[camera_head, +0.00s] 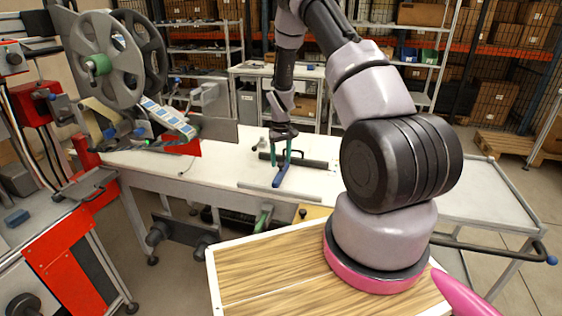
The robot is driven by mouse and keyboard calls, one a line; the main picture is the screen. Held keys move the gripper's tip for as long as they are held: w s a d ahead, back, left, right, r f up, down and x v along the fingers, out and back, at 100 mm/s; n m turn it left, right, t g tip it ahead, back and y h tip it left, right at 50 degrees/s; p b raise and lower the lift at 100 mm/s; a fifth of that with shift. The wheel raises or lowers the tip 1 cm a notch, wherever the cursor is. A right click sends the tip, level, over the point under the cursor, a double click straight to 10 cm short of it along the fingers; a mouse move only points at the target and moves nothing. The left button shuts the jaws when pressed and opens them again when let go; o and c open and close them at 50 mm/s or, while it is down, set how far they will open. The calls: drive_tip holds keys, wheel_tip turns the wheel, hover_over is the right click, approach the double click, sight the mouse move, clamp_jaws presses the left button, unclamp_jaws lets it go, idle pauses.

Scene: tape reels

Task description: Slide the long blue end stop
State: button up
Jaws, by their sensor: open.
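The long blue end stop (280,176) lies on the white worktable (225,160), near its front edge, pointing toward me. My gripper (288,160) reaches down over the table with its teal fingers apart. The fingers are at the far part of the blue end stop; I cannot tell whether they touch it. A dark bar (318,163) lies crosswise on the table behind the blue piece, partly hidden by the fingers.
A machine with large grey tape reels (104,62) and a strip of labels (166,116) stands at the left. A red and grey cabinet (60,262) is at the lower left. The table is bare to the right, toward a rail (495,248). Shelves with boxes (497,104) stand behind.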

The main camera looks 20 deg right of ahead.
wheel_tip(320, 180, up, 10)
idle(0.3)
idle(0.3)
wheel_tip(320, 180, up, 10)
drive_tip(key=m+t, duration=0.1)
hover_over(281, 163)
drive_tip(key=s+a, duration=0.1)
drive_tip(key=s, duration=0.2)
drive_tip(key=s+a+r+m+t, duration=0.1)
drive_tip(key=s+r, duration=0.3)
drive_tip(key=r, duration=0.3)
drive_tip(key=s+a+r+m+t, duration=0.1)
drive_tip(key=s+r, duration=0.2)
drive_tip(key=r, duration=0.4)
drive_tip(key=s+a+r+m+t+y, duration=0.1)
drive_tip(key=s+r, duration=0.4)
drive_tip(key=s, duration=0.6)
drive_tip(key=s+a+r+m+t+y, duration=0.1)
drive_tip(key=s+a+r+m+t, duration=0.1)
drive_tip(key=s+r, duration=0.4)
drive_tip(key=s+t, duration=0.1)
drive_tip(key=s, duration=0.4)
drive_tip(key=shift+a, duration=0.15)
drive_tip(key=shift+r, duration=0.1)
